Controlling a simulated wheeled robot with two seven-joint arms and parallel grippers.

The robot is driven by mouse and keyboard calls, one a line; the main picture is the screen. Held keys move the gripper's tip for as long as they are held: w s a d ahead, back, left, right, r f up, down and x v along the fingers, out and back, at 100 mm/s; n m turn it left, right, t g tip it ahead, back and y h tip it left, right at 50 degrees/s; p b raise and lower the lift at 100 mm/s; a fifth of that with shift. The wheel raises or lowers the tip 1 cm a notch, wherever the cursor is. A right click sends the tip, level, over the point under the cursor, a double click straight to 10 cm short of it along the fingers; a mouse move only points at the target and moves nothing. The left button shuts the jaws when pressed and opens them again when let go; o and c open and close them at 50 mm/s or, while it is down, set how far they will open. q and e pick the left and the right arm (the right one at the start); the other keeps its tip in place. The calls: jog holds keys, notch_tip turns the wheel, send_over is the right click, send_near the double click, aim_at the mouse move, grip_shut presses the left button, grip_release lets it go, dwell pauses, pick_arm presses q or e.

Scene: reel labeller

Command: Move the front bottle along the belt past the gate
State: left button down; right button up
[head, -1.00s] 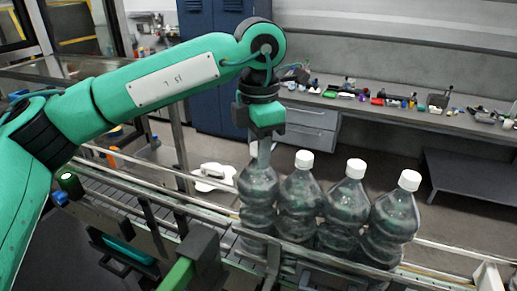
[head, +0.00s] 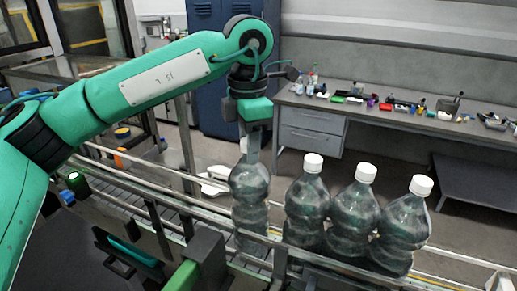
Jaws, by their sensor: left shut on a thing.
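The front bottle (head: 250,195), clear with ridged sides, stands upright on the belt (head: 130,207) at the left end of the row. My left gripper (head: 254,146) comes down from above and is shut on this bottle's top, hiding most of its cap. Three more clear bottles with white caps stand to its right: one close by (head: 306,205), a middle one (head: 352,212) and a right one (head: 402,225). A gap separates the held bottle from them. A dark block on a green bar (head: 205,255) at the belt's near side may be the gate. My right gripper is not in view.
Metal rails (head: 175,200) run along both sides of the belt. A green-topped button (head: 74,180) sits beside the belt at left. The belt left of the held bottle looks clear. A cluttered bench (head: 390,125) stands behind.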

pick_arm(q)
jog(key=w+a, duration=0.3)
jog(key=a, duration=0.4)
jog(key=w+a, duration=0.3)
jog(key=a, duration=0.5)
jog(key=shift+w+r+b, duration=0.15)
jog(key=shift+w+b, duration=0.15)
jog(key=shift+b, duration=0.15)
dwell(0.6)
jog(key=shift+f, duration=0.35)
jog(key=shift+s+d+b, duration=0.1)
jog(key=shift+s+b, duration=0.05)
jog(key=shift+b, duration=0.15)
jog(key=c, duration=1)
grip_release()
jog(key=shift+f, duration=0.15)
jog(key=shift+c, duration=0.2)
notch_tip(320, 180, up, 14)
jog(key=b, duration=0.1)
